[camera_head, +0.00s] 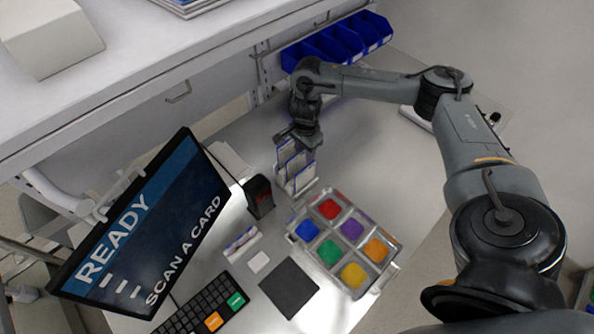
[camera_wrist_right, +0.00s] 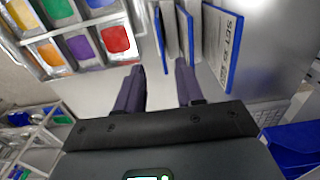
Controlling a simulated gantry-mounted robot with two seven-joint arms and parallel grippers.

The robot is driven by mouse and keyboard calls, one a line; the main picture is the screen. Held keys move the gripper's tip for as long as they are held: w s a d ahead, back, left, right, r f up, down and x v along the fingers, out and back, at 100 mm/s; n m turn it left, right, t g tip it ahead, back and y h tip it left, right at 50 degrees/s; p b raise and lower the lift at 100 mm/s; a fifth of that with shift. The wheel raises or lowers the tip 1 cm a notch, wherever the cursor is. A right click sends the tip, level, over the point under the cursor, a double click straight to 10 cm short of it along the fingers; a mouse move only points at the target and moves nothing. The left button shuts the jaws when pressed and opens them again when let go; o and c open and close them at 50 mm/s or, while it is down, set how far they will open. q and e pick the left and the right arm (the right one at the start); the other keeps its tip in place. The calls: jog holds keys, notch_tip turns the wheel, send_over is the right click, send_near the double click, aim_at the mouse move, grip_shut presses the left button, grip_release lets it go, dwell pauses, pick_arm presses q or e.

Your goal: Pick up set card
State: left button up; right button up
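Several white cards with blue edges stand upright in a pale card holder (camera_head: 298,181) on the table. In the right wrist view, the nearest card (camera_wrist_right: 222,46) shows the printed word "SET" and more lettering that is hard to read. My right gripper (camera_head: 296,140) is above the cards at the back of the holder. In the right wrist view, its two dark fingers (camera_wrist_right: 158,76) are apart with nothing held between them. My left gripper is not in view.
A metal tray (camera_head: 291,229) with coloured compartments stands in front of the holder. A black card reader (camera_head: 259,196) is left of it. A monitor (camera_head: 150,230) reads "READY" and "SCAN A CARD". A keyboard (camera_head: 205,307) and dark mat (camera_head: 289,287) lie in front. Blue bins (camera_head: 338,42) are behind.

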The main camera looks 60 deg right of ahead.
aim_at(305, 168)
jog(key=shift+d+f, duration=0.2)
jog(key=shift+f, duration=2.15)
jog(key=shift+d+f, duration=0.2)
jog(key=shift+f, duration=2.15)
jog(key=shift+f+p, duration=0.3)
jog(key=shift+f, duration=0.15)
grip_shut()
